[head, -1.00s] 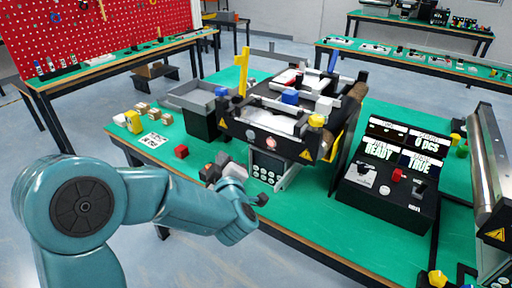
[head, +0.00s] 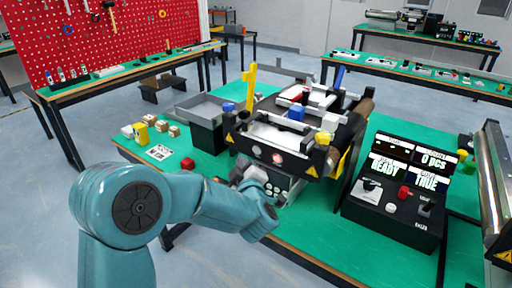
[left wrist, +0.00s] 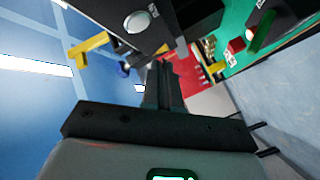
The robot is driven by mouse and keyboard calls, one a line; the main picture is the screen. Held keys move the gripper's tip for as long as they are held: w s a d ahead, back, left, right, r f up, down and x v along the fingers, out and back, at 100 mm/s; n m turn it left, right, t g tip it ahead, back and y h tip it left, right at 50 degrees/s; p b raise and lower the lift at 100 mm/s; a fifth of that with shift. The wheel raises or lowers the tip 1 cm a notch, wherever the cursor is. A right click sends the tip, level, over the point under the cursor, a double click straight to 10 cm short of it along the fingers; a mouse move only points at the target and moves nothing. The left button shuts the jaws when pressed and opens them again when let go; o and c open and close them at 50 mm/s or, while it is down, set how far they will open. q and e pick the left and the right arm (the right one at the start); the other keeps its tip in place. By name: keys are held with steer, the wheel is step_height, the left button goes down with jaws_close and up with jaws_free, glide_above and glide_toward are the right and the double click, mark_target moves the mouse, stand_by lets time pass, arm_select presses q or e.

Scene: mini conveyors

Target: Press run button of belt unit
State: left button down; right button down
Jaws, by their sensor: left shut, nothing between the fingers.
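The belt unit (head: 300,135) stands on the green table in the head view. Its dark front face carries a pale round button (head: 277,158) and another round one to its left. My right gripper is out of view.
A black control box (head: 398,190) with READY and TRUE displays and a red knob stands right of the unit. A metal roller (head: 495,180) stands at the right edge.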

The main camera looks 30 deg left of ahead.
mark_target(257, 150)
arm_select(q)
steer(key=shift+w+d, duration=0.1)
steer(key=shift+w, duration=1.5)
stand_by(0.8)
steer(key=shift+w, duration=0.4)
